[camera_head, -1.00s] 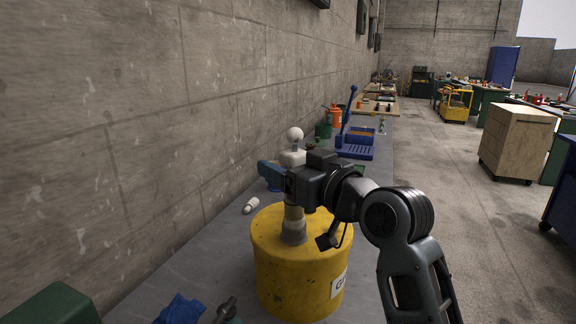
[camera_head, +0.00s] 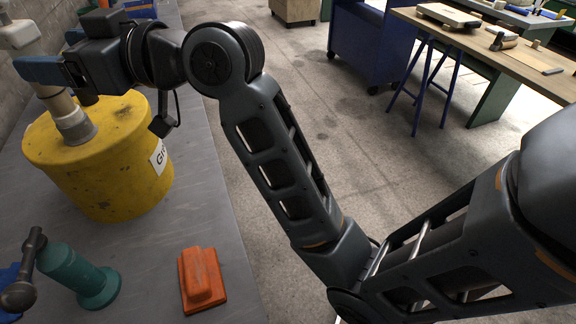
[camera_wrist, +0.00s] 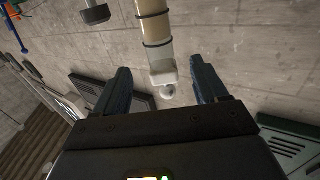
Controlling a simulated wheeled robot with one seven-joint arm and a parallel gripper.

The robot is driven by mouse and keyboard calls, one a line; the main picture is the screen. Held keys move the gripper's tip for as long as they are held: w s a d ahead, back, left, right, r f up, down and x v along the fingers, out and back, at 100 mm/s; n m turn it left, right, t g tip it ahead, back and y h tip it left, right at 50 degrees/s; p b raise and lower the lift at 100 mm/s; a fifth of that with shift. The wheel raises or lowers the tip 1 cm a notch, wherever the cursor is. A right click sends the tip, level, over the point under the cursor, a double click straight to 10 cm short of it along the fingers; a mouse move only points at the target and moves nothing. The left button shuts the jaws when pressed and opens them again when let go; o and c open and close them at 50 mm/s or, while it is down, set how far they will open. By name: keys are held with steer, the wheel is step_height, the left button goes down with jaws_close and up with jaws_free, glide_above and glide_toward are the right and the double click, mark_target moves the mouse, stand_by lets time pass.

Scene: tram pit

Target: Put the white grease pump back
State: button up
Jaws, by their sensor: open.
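The white grease pump (camera_head: 21,36) stands upright at the left edge of the head view. Its pale tube and grey collar (camera_head: 72,125) rise from the lid of a yellow bucket (camera_head: 115,180) with a partly hidden label. My gripper (camera_head: 38,70) is at the pump's upper part, with a blue finger across it just below the white head. In the wrist view the pump (camera_wrist: 155,40) runs down from the top edge between the spread fingers of my gripper (camera_wrist: 160,75), with gaps at the sides. The pump's top is cut off in the head view.
A teal oil can-like tool (camera_head: 80,272) and an orange block (camera_head: 203,280) lie on the grey bench (camera_head: 190,215) in front of the bucket. A blue cabinet (camera_head: 365,45) and a wooden workbench (camera_head: 500,55) stand across the open floor (camera_head: 290,110).

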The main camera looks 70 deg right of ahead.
steer(key=s+f+m+g+h, duration=0.1)
steer(key=s+f+m+h, duration=0.1)
steer(key=s+f, duration=0.7)
steer(key=s+f+m+h, duration=0.2)
steer(key=s+f, duration=0.4)
steer(key=f, duration=0.5)
steer(key=s+a+f, duration=0.1)
steer(key=s, duration=1.1)
steer(key=s+a+f+n+g, duration=0.1)
steer(key=s, duration=1.1)
steer(key=shift+s+f+g, duration=0.2)
steer(key=shift+f+g, duration=0.1)
steer(key=shift+f, duration=0.1)
